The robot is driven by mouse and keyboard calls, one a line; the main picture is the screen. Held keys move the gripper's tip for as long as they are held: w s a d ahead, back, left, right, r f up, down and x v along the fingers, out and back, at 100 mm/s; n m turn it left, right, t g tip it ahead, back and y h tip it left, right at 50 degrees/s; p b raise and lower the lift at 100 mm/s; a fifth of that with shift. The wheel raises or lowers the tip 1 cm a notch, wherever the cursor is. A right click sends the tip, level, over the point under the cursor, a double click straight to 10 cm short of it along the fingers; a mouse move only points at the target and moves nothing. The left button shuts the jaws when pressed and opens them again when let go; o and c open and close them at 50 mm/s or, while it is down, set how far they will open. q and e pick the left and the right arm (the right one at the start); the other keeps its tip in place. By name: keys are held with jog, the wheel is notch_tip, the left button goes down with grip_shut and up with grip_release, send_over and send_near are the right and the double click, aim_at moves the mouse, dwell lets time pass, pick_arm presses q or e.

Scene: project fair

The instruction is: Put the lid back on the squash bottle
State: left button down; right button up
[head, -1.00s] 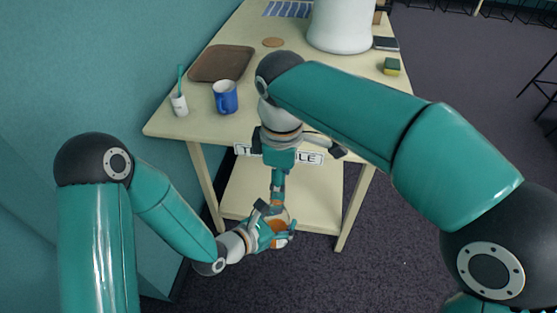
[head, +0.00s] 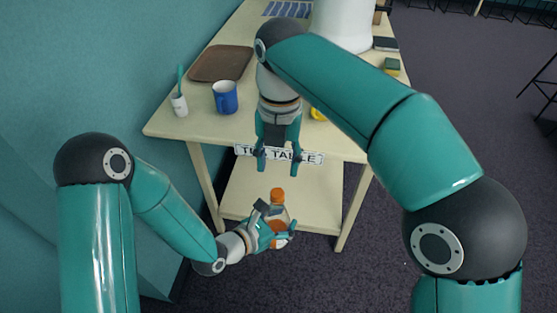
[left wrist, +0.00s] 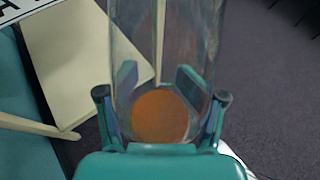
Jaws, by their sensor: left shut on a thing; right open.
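The squash bottle (head: 277,212) is clear, with orange squash low inside. My left gripper (head: 278,224) is shut around its body and holds it upright in front of the tea table. In the left wrist view the clear bottle (left wrist: 160,45) stands between the two fingers, with the round orange squash showing through it. The orange lid (head: 277,194) sits at the top of the bottle's neck; whether it is fully seated cannot be told. My right gripper (head: 278,168) is open and empty above the lid, its fingers pointing down and apart from it.
The tea table (head: 200,126) holds a blue mug (head: 225,98), a white cup with a toothbrush (head: 179,104), a brown tray (head: 220,63), a sponge (head: 392,67) and a white container (head: 342,25). Its lower shelf (head: 310,190) is bare. A yellow thing (head: 318,114) is partly hidden by my right arm.

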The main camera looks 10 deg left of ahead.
aim_at(277, 192)
jog(key=shift+f, duration=0.25)
jog(key=shift+s+f, duration=0.15)
jog(key=shift+f, duration=3.75)
grip_shut()
jog(key=m, duration=0.6)
jog(key=shift+m, duration=0.3)
jog(key=m, duration=0.6)
jog(key=shift+a+m, duration=0.1)
jog(key=shift+m, duration=0.2)
jog(key=shift+o, duration=0.4)
grip_release()
